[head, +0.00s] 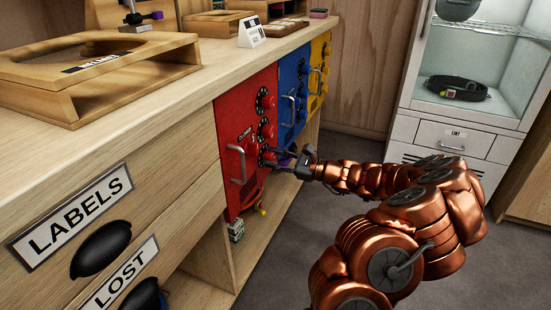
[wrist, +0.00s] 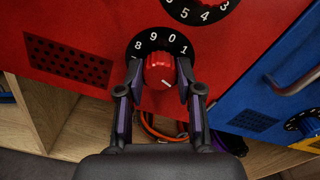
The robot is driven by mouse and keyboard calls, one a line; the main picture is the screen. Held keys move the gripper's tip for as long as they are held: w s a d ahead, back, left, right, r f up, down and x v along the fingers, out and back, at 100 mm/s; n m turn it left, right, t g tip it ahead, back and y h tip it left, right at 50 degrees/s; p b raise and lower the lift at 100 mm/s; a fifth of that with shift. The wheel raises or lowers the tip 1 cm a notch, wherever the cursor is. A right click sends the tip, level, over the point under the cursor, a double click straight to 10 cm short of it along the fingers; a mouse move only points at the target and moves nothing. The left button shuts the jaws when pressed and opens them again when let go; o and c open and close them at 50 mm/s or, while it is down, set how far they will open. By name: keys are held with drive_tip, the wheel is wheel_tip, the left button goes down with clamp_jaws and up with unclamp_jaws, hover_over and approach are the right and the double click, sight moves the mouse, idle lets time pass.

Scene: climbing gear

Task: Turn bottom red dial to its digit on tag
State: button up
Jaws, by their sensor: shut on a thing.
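The red locker door (head: 232,125) carries a column of red dials with black number rings. My gripper (head: 276,162) is at the bottom red dial (head: 267,154). In the wrist view the bottom red dial (wrist: 158,68) sits between the two fingertips of my gripper (wrist: 160,77), which are closed on its sides. Its white pointer mark aims down and right. The digits 8, 9, 0 and 1 show along the top of its ring; the lower digits are hidden by the fingers and knob. A small white tag card (head: 251,32) stands on the counter, its print too small to read.
A metal handle (head: 237,163) is on the red door, left of the dials. Blue (head: 291,90) and yellow (head: 318,75) doors with dials stand to the right. A wooden frame stand (head: 95,75) sits on the counter. Grey floor is clear below my arm.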

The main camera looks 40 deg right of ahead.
drive_tip(key=shift+a, duration=0.1)
idle(0.3)
drive_tip(key=o, duration=1.2)
drive_tip(key=shift+c, duration=0.2)
drive_tip(key=shift+s, duration=0.1)
drive_tip(key=v, duration=1.2)
